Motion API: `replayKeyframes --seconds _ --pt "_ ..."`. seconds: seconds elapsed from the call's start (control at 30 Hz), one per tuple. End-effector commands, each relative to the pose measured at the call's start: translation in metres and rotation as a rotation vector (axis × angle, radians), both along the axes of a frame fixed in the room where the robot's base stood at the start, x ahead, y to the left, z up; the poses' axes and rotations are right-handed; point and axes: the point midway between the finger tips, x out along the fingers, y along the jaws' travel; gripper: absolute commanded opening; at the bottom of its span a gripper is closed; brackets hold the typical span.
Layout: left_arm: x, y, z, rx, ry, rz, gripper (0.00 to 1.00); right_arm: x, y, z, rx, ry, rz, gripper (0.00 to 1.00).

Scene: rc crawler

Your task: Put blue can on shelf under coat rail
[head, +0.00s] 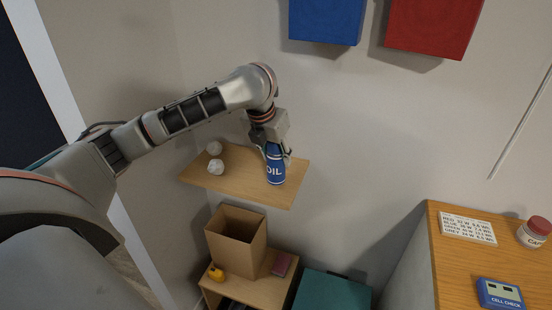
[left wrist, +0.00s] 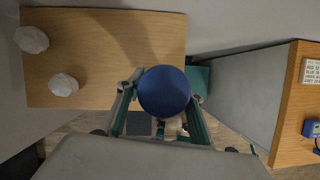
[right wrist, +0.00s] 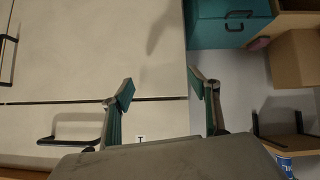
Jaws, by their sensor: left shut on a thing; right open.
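The blue can (head: 275,170), lettered OIL, is upright in my left gripper (head: 274,152), whose fingers close around its sides. In the head view it overlaps the right part of the wooden wall shelf (head: 238,182). Whether its base touches the shelf is unclear. In the left wrist view the can's round blue top (left wrist: 165,92) sits between the fingers and overlaps the shelf's corner (left wrist: 110,55). My right gripper (right wrist: 162,87) is open and empty in the right wrist view, in front of pale cabinet fronts. No coat rail is clearly visible.
Two white crumpled balls (head: 214,148) (head: 216,167) lie on the shelf's left part. Below are an open cardboard box (head: 236,236), a yellow object (head: 216,273) and a teal box (head: 332,292). A wooden-topped counter (head: 455,270) stands at right. The shelf's middle is bare.

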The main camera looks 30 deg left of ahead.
Motion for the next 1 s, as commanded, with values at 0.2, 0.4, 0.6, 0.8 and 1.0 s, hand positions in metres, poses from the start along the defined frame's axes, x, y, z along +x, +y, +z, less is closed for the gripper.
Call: replayKeyframes --seconds 0.2,0.4,0.6,0.8,1.0 --pt "0.0005 0.0001 -0.0107 0.000 -0.003 0.000 0.10 0.0006 0.0022 0.0008 0.007 -0.001 -0.006 0.61" --pt "0.0004 0.0002 -0.0111 0.000 -0.003 0.000 0.10 0.0010 0.0031 0.0010 0.010 0.000 -0.009 0.61" --pt "0.0002 0.0003 -0.0142 0.000 -0.002 0.000 0.53 0.0010 0.0021 0.0008 0.009 -0.001 -0.010 0.61" --pt "0.0002 0.0004 -0.0140 0.000 -0.001 0.000 0.53 0.0009 0.0011 0.0006 0.007 0.000 -0.010 0.61" --pt "0.0004 0.0003 -0.0093 0.001 -0.003 -0.001 0.53 0.0003 -0.0015 -0.0001 0.000 0.000 -0.004 0.61"
